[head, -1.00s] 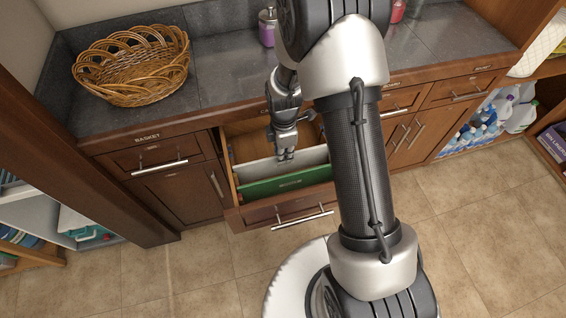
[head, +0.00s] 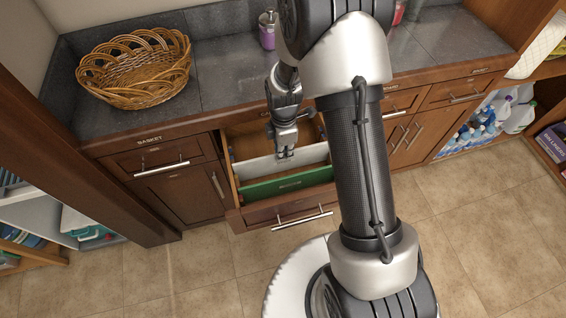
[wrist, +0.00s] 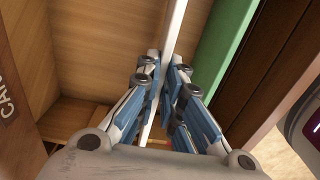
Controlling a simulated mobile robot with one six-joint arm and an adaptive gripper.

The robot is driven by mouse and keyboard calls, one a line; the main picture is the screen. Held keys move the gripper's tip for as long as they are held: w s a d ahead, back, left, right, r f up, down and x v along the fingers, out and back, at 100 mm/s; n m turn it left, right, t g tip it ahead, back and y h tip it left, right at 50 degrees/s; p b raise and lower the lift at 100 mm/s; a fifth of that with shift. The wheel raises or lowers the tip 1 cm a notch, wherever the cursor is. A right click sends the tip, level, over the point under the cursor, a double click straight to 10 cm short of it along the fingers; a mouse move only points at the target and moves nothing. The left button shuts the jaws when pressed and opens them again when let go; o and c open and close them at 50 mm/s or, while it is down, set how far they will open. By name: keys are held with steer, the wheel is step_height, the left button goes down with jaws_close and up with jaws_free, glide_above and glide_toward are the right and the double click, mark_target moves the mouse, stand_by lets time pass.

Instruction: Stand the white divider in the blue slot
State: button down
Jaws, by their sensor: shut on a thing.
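The white divider (head: 257,170) stands upright across the open drawer in the head view, just behind a green divider (head: 290,185). My gripper (head: 284,155) points down into the drawer and is shut on the white divider's top edge. In the wrist view the fingers (wrist: 168,82) pinch the white divider (wrist: 177,22) between them, with the green divider (wrist: 222,50) beside it on the right. No blue slot can be made out, and the white divider's lower edge is hidden, so I cannot tell whether it is seated.
The open drawer (head: 262,217) has wooden walls and a bare wooden floor (wrist: 85,40). A wicker basket (head: 135,75) and a purple bottle (head: 267,30) stand on the dark counter (head: 225,75). Bottles (head: 480,125) fill an open shelf at the right.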

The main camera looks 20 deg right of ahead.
step_height(320, 180, up, 10)
steer(key=p, duration=0.6)
steer(key=shift+f+p, duration=0.15)
steer(key=shift+p, duration=0.25)
stand_by(0.6)
